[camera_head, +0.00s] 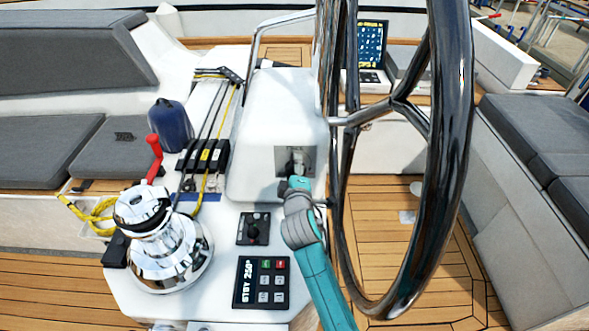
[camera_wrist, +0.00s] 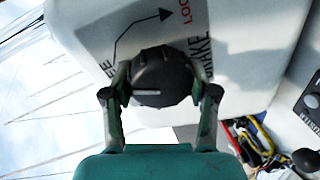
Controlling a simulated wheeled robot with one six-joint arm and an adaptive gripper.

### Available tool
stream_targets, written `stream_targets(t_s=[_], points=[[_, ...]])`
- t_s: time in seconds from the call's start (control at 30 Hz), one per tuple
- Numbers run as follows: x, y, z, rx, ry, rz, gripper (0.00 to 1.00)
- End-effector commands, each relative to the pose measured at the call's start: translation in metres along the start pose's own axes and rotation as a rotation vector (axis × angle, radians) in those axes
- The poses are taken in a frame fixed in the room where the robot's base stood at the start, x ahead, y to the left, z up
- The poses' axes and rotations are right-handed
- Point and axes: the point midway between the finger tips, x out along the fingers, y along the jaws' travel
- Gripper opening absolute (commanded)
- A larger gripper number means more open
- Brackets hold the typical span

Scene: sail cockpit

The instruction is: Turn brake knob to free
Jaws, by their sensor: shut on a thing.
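The brake knob (camera_wrist: 162,72) is a round black ribbed knob on the white console. Its white pointer line lies toward the left finger. My gripper (camera_wrist: 161,78) is shut on the knob, one finger on each side. Partly hidden lettering ending in "EE" stands at the left, "BRAKE" at the right, and red "LOC" lettering at the upper right by a black arrow. In the head view my gripper (camera_head: 297,176) reaches the grey plate (camera_head: 282,158) on the console's face; the knob is mostly hidden there.
The large dark steering wheel (camera_head: 452,150) stands close to the right of my arm. A chrome winch (camera_head: 165,245) with a red handle is at the left. A joystick panel (camera_head: 253,229) and a keypad (camera_head: 261,283) lie left of my arm.

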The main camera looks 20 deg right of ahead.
Motion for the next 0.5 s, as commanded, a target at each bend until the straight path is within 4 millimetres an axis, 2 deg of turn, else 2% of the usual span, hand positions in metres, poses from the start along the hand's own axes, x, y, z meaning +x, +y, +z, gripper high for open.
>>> stream_targets(t_s=[0.3,0.5], points=[[0.0001,-0.0014,-0.0009,-0.26,-0.031,-0.011,0.24],[0.0002,-0.0018,-0.001,-0.373,-0.044,-0.016,0.24]])
